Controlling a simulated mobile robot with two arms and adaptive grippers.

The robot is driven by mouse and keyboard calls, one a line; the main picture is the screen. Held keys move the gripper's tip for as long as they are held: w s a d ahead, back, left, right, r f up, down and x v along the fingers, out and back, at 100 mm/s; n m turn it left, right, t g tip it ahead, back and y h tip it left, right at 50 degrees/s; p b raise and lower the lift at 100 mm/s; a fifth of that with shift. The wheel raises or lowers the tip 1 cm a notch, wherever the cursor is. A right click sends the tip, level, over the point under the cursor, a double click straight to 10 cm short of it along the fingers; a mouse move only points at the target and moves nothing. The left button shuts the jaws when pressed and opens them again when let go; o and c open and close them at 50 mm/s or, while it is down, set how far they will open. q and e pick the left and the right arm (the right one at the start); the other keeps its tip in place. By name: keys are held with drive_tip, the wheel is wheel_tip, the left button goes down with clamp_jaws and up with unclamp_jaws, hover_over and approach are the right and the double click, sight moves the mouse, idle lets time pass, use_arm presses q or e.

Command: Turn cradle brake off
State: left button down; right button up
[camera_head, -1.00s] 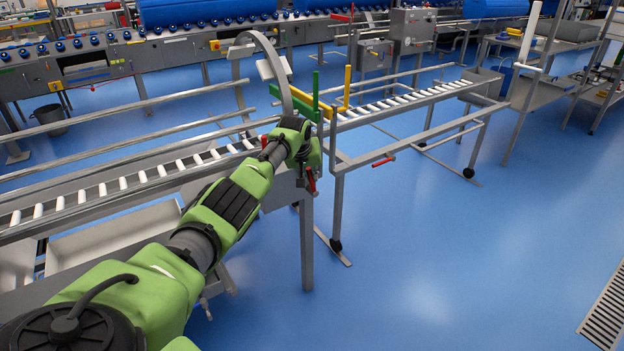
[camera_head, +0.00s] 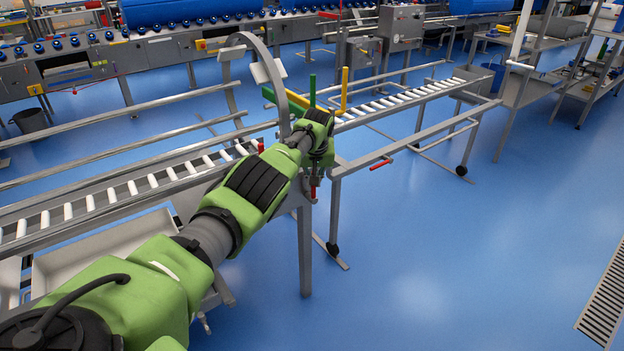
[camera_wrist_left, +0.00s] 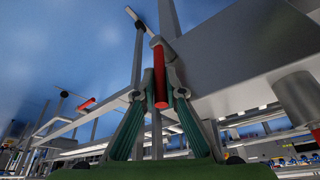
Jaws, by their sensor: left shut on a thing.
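A red brake handle (camera_wrist_left: 159,66) stands between the two fingers of my left gripper (camera_wrist_left: 160,92) in the left wrist view. The fingers are shut on it. In the head view the handle's red end (camera_head: 314,191) hangs below my left wrist, beside a grey post. My green arm covers most of the gripper and the handle's mounting there. A curved grey hoop (camera_head: 272,66) rises just behind my wrist, between the roller tracks. My right gripper is in neither view.
A second red handle (camera_head: 380,165) sits on the frame to the right and also shows in the left wrist view (camera_wrist_left: 86,104). Green (camera_head: 312,90) and yellow (camera_head: 344,88) upright bars stand close behind my wrist. The blue floor (camera_head: 440,250) at right is clear.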

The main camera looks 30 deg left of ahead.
use_arm(q)
drive_tip(key=shift+w, duration=0.1)
drive_tip(key=c, duration=2.4)
unclamp_jaws()
drive_tip(key=shift+o, duration=0.2)
drive_tip(key=shift+f, duration=0.1)
drive_tip(key=shift+d+r, duration=0.2)
drive_tip(key=shift+r, duration=0.65)
drive_tip(key=v, duration=1)
drive_tip(key=shift+s, duration=0.3)
